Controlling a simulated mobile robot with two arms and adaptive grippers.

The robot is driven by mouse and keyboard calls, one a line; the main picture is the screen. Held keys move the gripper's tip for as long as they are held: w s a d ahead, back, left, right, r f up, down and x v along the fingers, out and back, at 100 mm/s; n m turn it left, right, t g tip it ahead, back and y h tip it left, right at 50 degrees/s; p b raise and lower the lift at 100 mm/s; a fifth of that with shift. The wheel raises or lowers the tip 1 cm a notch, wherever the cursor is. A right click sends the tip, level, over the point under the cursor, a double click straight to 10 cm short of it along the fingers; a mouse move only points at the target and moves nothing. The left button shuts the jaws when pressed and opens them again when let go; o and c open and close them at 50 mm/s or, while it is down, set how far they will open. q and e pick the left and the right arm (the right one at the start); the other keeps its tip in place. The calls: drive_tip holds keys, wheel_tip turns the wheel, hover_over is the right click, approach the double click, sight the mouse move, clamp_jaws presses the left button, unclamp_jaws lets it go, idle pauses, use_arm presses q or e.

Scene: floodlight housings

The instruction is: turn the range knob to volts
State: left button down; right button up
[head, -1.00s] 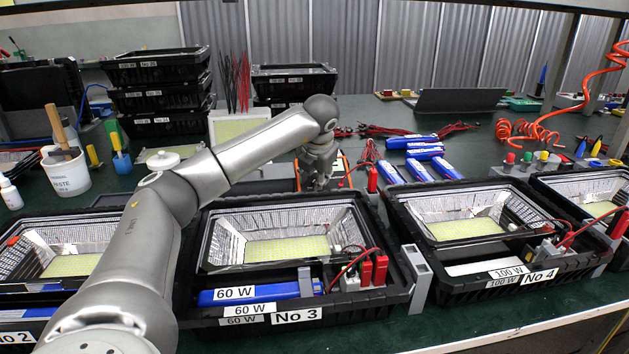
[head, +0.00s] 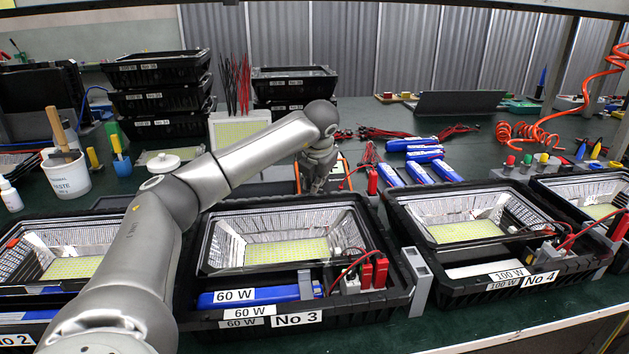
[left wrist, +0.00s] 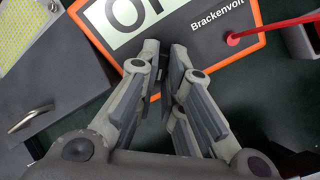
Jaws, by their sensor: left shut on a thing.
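The meter (left wrist: 222,50) is a dark case with an orange border and the name Brackenvolt, lying on the bench. Its pale display (left wrist: 140,14) shows large dark letters starting with O; the rest is hidden or cut off. In the head view only bits of its orange edge (head: 346,170) show around my left gripper (head: 319,187). In the left wrist view that gripper (left wrist: 164,62) has its fingers close together over the meter, closed on the range knob. The fingers hide the knob, so its setting cannot be read. My right gripper is not in view.
Black crate No 3 (head: 400,300) with a floodlight housing stands in front of the meter; crate No 4 (head: 440,282) is to its right. Blue drivers (head: 425,154) lie right of the meter. A red lead (left wrist: 270,30) plugs into the meter. Stacked crates (head: 160,100) stand behind.

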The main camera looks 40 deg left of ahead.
use_arm(q)
drive_tip(key=n, duration=0.4)
drive_tip(key=shift+d+n+p, duration=0.1)
drive_tip(key=shift+n+p, duration=0.3)
drive_tip(key=n, duration=0.3)
drive_tip(key=shift+w, duration=0.1)
drive_tip(key=shift+n, duration=0.4)
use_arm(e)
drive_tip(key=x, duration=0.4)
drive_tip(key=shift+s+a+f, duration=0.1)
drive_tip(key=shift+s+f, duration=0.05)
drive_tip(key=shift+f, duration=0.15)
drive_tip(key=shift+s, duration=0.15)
use_arm(q)
drive_tip(key=c, duration=1.6)
unclamp_jaws()
drive_tip(key=shift+o, duration=0.2)
drive_tip(key=v, duration=1.2)
drive_tip(key=shift+d, duration=0.2)
